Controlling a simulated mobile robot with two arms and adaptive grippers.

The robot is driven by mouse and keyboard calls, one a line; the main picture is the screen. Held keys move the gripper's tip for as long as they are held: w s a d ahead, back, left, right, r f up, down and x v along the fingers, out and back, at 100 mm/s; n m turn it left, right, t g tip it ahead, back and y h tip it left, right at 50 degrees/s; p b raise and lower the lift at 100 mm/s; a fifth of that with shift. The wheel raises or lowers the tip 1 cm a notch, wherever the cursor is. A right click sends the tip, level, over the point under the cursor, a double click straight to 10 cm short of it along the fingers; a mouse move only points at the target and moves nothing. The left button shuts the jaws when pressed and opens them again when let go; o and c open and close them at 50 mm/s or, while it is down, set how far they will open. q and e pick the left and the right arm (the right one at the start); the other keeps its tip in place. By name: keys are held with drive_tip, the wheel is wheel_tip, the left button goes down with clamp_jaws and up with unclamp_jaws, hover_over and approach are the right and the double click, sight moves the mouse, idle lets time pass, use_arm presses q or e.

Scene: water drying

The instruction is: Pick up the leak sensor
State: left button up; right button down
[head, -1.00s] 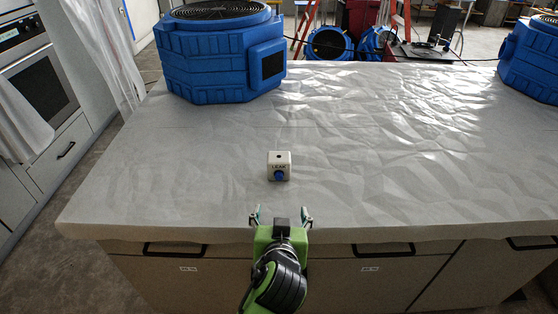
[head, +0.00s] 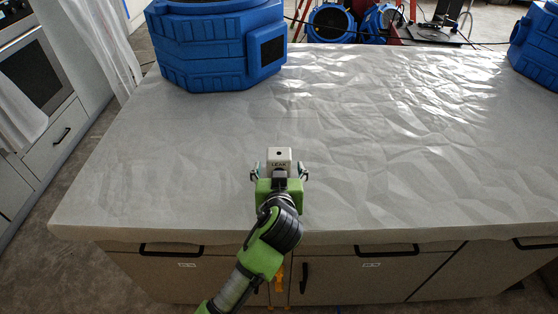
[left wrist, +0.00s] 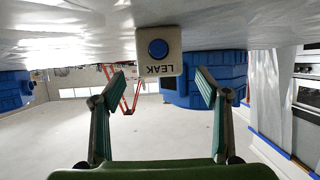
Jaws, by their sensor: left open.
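The leak sensor (head: 279,156) is a small white box marked LEAK, standing on the sheet-covered counter (head: 160,180). In the left wrist view the sensor (left wrist: 158,52) shows upside down with a round blue button on its front. My left gripper (head: 279,174) is open, its two fingers spread left and right at the sensor's near side. In the left wrist view the gripper's fingertips (left wrist: 160,78) lie apart on either side of the sensor, with gaps on both sides. The sensor's lower front is hidden by the gripper in the head view. My right gripper is not in view.
A large blue machine (head: 215,50) stands at the counter's back left, and another (head: 537,48) at the right edge. The wrinkled sheet around the sensor is otherwise clear. Drawers with black handles (head: 387,250) line the counter's front.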

sight(279, 162)
use_arm(q)
drive_tip(key=shift+w, duration=0.4)
drive_tip(key=p+x, duration=0.2)
drive_tip(key=x, duration=0.2)
drive_tip(key=shift+w+f, duration=0.15)
drive_tip(key=shift+w, duration=0.15)
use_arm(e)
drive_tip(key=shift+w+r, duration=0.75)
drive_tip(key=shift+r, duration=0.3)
use_arm(q)
drive_tip(key=shift+c, duration=1.4)
drive_tip(key=c, duration=1.1)
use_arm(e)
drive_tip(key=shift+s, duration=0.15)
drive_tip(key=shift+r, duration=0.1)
